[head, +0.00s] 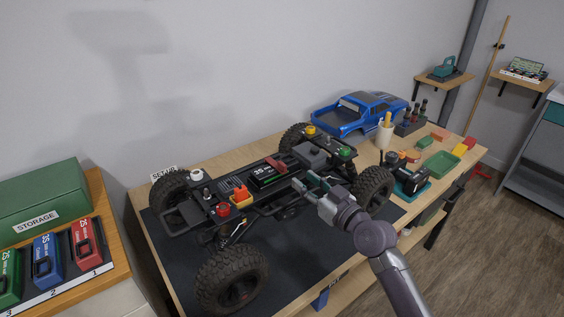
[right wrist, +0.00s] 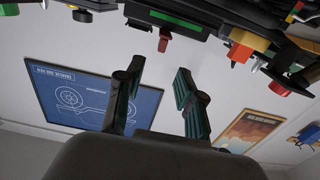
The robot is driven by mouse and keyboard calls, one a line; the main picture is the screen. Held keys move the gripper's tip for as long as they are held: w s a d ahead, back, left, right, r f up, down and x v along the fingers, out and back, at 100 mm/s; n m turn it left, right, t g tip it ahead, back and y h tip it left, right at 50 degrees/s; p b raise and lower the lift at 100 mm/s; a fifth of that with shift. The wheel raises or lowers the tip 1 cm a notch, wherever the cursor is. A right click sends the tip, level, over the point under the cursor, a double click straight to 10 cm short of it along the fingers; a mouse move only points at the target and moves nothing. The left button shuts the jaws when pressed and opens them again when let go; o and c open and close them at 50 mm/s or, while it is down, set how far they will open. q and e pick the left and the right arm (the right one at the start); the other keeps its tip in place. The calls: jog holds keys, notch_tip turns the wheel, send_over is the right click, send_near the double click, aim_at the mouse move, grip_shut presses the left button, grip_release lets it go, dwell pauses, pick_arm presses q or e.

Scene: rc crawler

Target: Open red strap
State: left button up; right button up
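The red strap (head: 277,164) shows in the head view as a short red piece beside the black battery (head: 266,175), in the middle of the crawler chassis (head: 225,208). In the right wrist view a small red tab (right wrist: 165,41), probably part of the strap, hangs from the chassis edge. My right gripper (head: 306,184) is just to the right of the battery, close to the chassis. In the right wrist view (right wrist: 158,72) its two fingers are apart, with no object clearly held between them. The tab lies beyond the fingertips. My left gripper is out of view.
The crawler stands on a black mat (head: 290,262) on the workbench. A blue truck body (head: 358,112), a white cup (head: 384,136) and a green tray (head: 439,164) stand at the right. A side shelf at left holds a green storage box (head: 45,200) and several battery packs.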

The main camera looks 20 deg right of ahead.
aim_at(285, 166)
jog(key=p+x, duration=0.1)
jog(key=x, duration=0.9)
jog(key=shift+w+a+f, duration=0.1)
jog(key=shift+f, duration=0.05)
grip_shut()
